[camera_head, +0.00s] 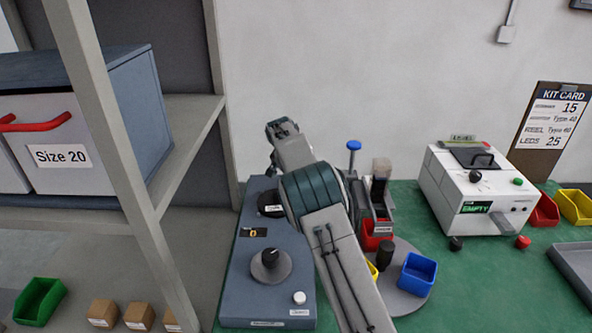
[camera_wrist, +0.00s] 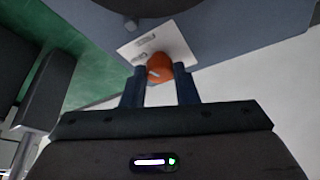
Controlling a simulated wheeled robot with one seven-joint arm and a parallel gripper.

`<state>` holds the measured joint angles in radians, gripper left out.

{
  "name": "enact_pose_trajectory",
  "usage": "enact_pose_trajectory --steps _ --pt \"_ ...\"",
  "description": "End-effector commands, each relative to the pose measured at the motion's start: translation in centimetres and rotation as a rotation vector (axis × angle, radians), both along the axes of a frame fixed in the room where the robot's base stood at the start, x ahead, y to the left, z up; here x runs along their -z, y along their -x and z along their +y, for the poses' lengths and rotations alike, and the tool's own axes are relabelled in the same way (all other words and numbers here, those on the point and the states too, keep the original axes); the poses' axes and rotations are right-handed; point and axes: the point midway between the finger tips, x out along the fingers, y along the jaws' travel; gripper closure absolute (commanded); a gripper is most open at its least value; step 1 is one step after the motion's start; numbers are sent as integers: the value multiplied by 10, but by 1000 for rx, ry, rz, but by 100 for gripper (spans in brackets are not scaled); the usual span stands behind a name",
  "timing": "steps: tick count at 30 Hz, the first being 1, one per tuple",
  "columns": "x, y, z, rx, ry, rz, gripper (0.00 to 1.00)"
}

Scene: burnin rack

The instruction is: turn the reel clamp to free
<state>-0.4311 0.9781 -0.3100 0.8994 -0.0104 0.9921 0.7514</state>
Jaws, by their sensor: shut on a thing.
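An orange knob (camera_wrist: 160,67), which looks like the reel clamp, sits on a white label plate (camera_wrist: 184,48) on a blue-grey surface. A light pointer mark shows on the knob, but the label's words are too small to read. My gripper (camera_wrist: 160,73) has its two dark blue fingers on either side of the knob and is shut on it. In the head view my arm covers the knob and the gripper's fingers. The blue-grey machine (camera_head: 257,285) stands under and left of my arm.
A dark knob on a grey disc (camera_head: 283,272) and a white button (camera_head: 299,297) are on the machine's front. Right of my arm are a round grey plate with a blue bin (camera_head: 417,274) and a white box (camera_head: 465,205) reading EMPTY. A shelf post (camera_head: 110,150) stands left.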

Motion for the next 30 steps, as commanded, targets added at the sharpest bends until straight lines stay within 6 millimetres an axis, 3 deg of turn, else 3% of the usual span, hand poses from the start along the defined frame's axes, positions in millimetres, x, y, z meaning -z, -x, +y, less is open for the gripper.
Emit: enact_pose_trajectory --steps 13,30 --pt "-2 -1 3 278 -1 -1 96" --pt "0 -2 3 343 -3 -1 96"
